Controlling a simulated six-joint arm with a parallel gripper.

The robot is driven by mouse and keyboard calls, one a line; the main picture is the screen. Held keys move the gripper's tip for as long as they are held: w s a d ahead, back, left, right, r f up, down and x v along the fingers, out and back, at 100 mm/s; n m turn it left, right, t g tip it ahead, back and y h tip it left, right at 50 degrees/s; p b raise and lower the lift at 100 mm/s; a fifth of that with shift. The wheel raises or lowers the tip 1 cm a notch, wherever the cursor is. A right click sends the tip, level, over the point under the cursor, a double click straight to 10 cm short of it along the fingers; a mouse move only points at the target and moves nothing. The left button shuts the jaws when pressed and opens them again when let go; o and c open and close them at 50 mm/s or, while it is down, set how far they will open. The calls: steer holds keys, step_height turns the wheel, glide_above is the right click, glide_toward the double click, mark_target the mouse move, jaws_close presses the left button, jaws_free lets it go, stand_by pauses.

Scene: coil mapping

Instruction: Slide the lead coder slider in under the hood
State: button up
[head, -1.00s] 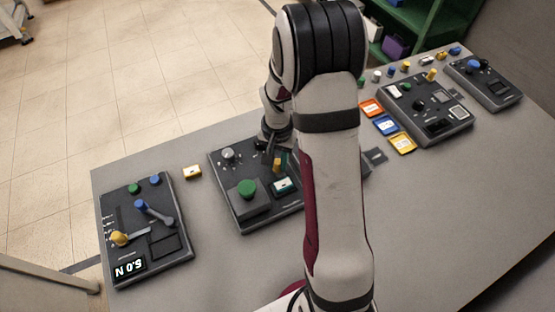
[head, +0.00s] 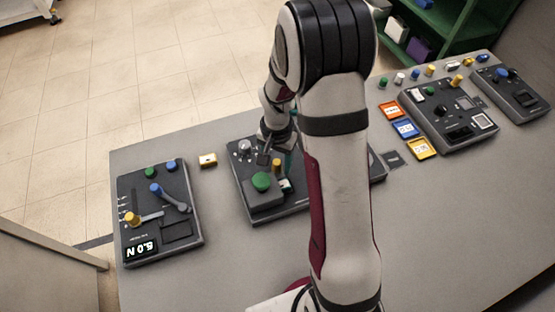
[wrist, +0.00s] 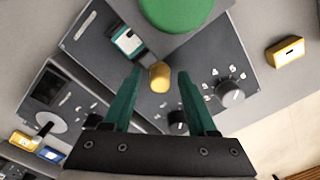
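My gripper (head: 276,162) is open over the middle panel (head: 240,180). In the wrist view its two green fingers (wrist: 159,73) stand apart on either side of a yellow knob (wrist: 159,78), with space showing on both sides; the knob also shows in the head view (head: 277,164). Beside the knob is a small teal-and-white piece (wrist: 127,41), partly behind a finger in the head view. A raised grey block with a green dome (head: 261,181) stands beside them. I cannot tell which part is the lead coder slider or its hood.
A panel with a blue-handled lever and a display (head: 160,210) stands at left. A small yellow block (head: 208,160) lies between the panels. Coloured cards (head: 404,128) and further panels (head: 450,115) are at right. The front of the table is clear.

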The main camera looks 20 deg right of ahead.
step_height(320, 180, up, 16)
stand_by(0.5)
steer(key=shift+f, duration=0.15)
step_height(320, 180, down, 16)
steer(key=n, duration=1.2)
steer(key=shift+r, duration=0.25)
jaws_close()
stand_by(0.5)
